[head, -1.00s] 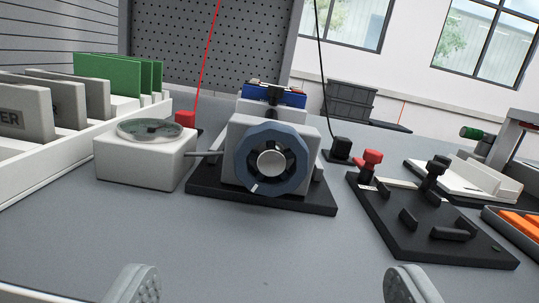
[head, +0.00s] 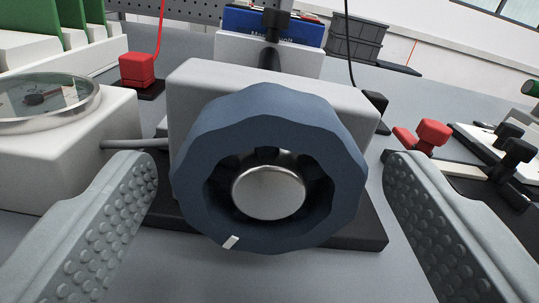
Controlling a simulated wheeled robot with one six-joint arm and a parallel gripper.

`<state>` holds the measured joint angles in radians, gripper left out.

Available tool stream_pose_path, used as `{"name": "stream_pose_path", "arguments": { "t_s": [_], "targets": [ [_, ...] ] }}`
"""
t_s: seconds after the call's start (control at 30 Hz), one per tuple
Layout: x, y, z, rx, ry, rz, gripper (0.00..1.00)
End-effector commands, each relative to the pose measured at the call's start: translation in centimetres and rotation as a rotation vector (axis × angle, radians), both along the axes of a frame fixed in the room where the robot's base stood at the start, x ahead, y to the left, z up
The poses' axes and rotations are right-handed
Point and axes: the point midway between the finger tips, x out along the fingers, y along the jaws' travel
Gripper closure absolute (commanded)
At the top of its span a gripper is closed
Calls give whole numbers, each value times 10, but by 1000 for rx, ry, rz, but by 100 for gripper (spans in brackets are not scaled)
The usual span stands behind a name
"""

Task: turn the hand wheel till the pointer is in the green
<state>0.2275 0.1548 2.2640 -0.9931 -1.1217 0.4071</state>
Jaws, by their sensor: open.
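The blue hand wheel (head: 270,110) with a silver hub faces me in the middle of the head view, on a light grey housing (head: 190,85). Its white mark (head: 230,242) is at the lower left of the rim. My gripper (head: 270,195) is open, one finger on each side of the wheel, with gaps between fingers and rim. The round gauge (head: 42,98) sits on a white box (head: 60,155) at the left, cut by the picture edge. Its dial shows a small dark pointer and some green, but I cannot tell where the pointer stands.
A red block (head: 137,70) with a red wire stands behind the gauge box. A grey cable (head: 130,143) runs from that box to the housing. At the right are a black block (head: 373,104) and a red-knobbed clamp (head: 432,134). Bare bench lies below the wheel.

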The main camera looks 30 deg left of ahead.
Motion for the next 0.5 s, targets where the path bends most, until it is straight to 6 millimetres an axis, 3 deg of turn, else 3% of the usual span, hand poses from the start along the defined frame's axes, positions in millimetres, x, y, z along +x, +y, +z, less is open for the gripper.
{"name": "stream_pose_path", "arguments": {
  "t_s": [0.27,0.5],
  "targets": [
    [1,1,0,0,0,0,21],
    [1,1,0,0,0,0,66]
  ]
}}
